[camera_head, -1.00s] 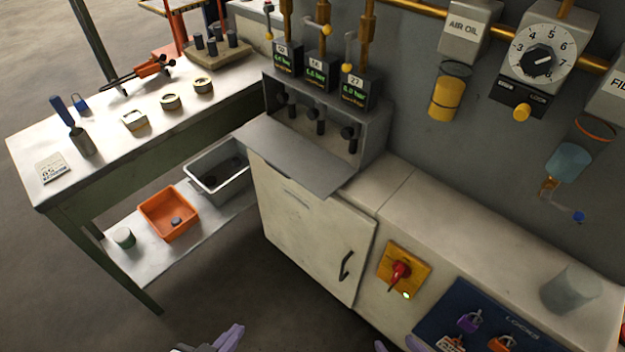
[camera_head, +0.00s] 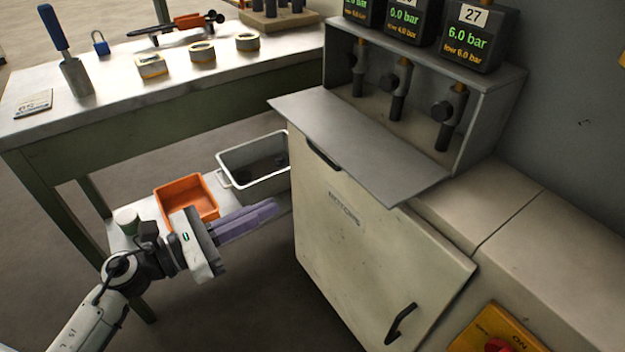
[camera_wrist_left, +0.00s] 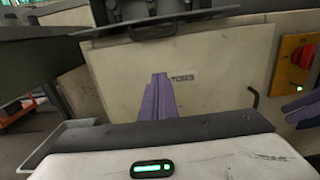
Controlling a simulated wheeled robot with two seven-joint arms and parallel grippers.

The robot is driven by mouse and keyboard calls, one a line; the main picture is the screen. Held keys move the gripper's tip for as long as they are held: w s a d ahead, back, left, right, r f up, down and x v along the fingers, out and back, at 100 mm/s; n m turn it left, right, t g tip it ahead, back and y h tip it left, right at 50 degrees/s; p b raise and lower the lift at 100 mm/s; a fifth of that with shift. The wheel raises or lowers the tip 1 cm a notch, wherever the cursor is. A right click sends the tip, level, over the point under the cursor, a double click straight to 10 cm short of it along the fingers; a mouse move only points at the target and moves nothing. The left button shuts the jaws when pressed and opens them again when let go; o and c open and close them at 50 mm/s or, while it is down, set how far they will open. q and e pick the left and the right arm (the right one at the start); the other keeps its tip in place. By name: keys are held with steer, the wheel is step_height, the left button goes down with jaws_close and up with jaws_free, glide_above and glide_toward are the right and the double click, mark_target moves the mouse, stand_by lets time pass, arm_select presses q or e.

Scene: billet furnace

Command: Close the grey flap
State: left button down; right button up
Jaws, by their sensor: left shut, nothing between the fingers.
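The grey flap (camera_head: 360,148) is open. It lies lowered, sticking out nearly level from the front of a grey box (camera_head: 490,95) with valves inside. A dark handle (camera_head: 322,155) sits at its front edge. In the left wrist view the flap's edge (camera_wrist_left: 200,18) and handle (camera_wrist_left: 152,31) show at the top. My left gripper (camera_head: 276,207) is shut and empty, below and left of the flap, apart from it. Its purple fingers (camera_wrist_left: 158,80) point toward the cabinet in the wrist view. Purple fingers of my right gripper (camera_wrist_left: 302,106) show at that view's right edge; their opening is unclear.
A white cabinet (camera_head: 350,235) with a black handle stands below the flap. Left is a workbench (camera_head: 200,80) with tools, and an orange bin (camera_head: 187,197) and grey bin (camera_head: 240,157) on its lower shelf. A yellow switch plate (camera_head: 490,325) is at lower right.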

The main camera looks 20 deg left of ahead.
arm_select(q)
steer(key=w+d+r+p, duration=0.2)
steer(key=w+d+r, duration=0.2)
steer(key=w+d, duration=0.2)
steer(key=shift+w+d, duration=0.25)
steer(key=shift+w, duration=0.8)
steer(key=shift+r, duration=0.1)
